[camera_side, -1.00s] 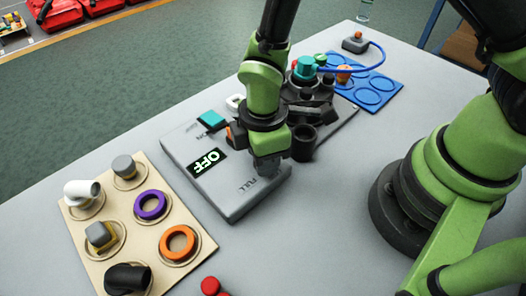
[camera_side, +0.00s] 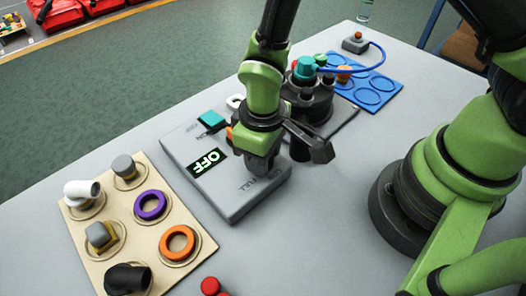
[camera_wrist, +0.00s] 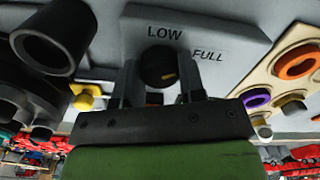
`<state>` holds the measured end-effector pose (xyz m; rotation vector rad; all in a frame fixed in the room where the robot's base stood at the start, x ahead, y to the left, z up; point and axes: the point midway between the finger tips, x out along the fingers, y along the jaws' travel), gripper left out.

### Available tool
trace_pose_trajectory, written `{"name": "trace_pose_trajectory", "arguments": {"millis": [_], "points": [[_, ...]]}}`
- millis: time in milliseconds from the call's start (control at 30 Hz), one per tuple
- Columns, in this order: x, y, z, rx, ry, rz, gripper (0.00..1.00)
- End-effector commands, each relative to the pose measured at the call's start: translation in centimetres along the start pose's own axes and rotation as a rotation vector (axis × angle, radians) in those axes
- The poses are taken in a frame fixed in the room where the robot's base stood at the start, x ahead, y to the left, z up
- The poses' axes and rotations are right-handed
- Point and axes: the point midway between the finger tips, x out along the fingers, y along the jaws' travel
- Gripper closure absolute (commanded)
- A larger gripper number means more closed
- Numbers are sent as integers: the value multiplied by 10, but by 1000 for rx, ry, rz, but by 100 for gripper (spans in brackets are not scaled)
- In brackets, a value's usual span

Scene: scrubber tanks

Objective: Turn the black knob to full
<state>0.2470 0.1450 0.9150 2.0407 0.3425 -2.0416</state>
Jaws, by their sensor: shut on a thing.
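The black knob (camera_wrist: 157,66) sits on the grey control box, between the fingers of my gripper (camera_wrist: 160,88) in the wrist view. An orange mark shows on the knob's lower right side. The printed word LOW is above the knob and FULL is to its right. In the side view my gripper (camera_side: 262,165) points down onto the grey box (camera_side: 213,203) and hides the knob. My gripper is shut on the knob. The box's display (camera_side: 206,163) reads OFF, and a teal button (camera_side: 211,118) is at its far end.
A beige board (camera_side: 118,225) with rings and pipe fittings lies left of the box. A black round tank assembly (camera_side: 308,100) stands behind my gripper. A blue tray (camera_side: 370,92) is farther back. A red object (camera_side: 211,286) is at the front edge.

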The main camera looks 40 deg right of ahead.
Motion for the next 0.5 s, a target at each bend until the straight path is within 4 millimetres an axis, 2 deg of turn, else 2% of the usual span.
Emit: {"name": "trace_pose_trajectory", "arguments": {"millis": [500], "points": [[-1, 0, 0, 90, 1, 0, 87]]}}
